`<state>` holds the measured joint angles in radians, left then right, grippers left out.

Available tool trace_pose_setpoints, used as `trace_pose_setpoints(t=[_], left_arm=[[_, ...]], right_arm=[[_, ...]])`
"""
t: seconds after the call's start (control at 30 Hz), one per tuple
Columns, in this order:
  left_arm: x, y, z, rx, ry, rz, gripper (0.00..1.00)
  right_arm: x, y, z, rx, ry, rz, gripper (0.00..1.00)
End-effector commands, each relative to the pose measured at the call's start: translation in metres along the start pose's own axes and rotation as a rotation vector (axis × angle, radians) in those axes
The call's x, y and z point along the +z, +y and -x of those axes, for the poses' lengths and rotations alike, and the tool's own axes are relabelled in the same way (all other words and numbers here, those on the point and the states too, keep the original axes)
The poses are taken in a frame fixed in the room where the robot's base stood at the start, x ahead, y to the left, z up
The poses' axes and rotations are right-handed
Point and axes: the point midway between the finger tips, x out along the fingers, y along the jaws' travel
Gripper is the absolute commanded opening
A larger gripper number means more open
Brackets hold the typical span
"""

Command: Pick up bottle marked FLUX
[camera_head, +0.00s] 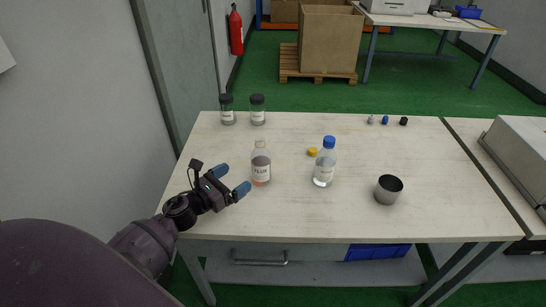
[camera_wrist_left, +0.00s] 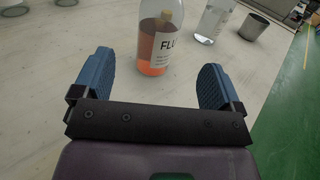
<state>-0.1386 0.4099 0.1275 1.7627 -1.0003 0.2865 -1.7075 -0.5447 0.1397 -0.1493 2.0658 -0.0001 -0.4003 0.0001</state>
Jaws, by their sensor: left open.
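The bottle marked FLUX (camera_head: 261,167) stands upright on the table, clear with orange-red liquid at its base and a tan top. It also shows in the left wrist view (camera_wrist_left: 155,47), ahead of and between the two blue fingers. My left gripper (camera_head: 231,180) is open, just left of the bottle in the head view. In the left wrist view the fingers (camera_wrist_left: 154,85) are spread wide with nothing between their tips, the bottle just beyond. My right gripper is in neither view.
A clear bottle with a blue cap (camera_head: 325,163), a yellow cap (camera_head: 312,152) and a metal cup (camera_head: 388,190) stand to the right. Two dark-lidded jars (camera_head: 257,110) stand at the back left. The table's (camera_head: 300,220) front strip is clear.

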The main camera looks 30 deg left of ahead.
Motion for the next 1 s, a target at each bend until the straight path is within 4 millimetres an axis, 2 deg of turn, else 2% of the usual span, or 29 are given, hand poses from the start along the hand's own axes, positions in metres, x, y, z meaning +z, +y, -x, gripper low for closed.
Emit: trace_pose_setpoints(t=[0.4,0.63,1.0], left_arm=[[0.001,-0.001,-0.050,-0.006,-0.002,-0.006,0.91],[-0.001,0.000,-0.063,-0.005,-0.002,-0.004,0.91],[-0.005,0.001,-0.105,-0.005,-0.001,-0.003,0.91]], right_arm=[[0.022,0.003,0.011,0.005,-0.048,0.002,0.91],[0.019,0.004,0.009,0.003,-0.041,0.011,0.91],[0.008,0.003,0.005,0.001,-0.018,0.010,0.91]])
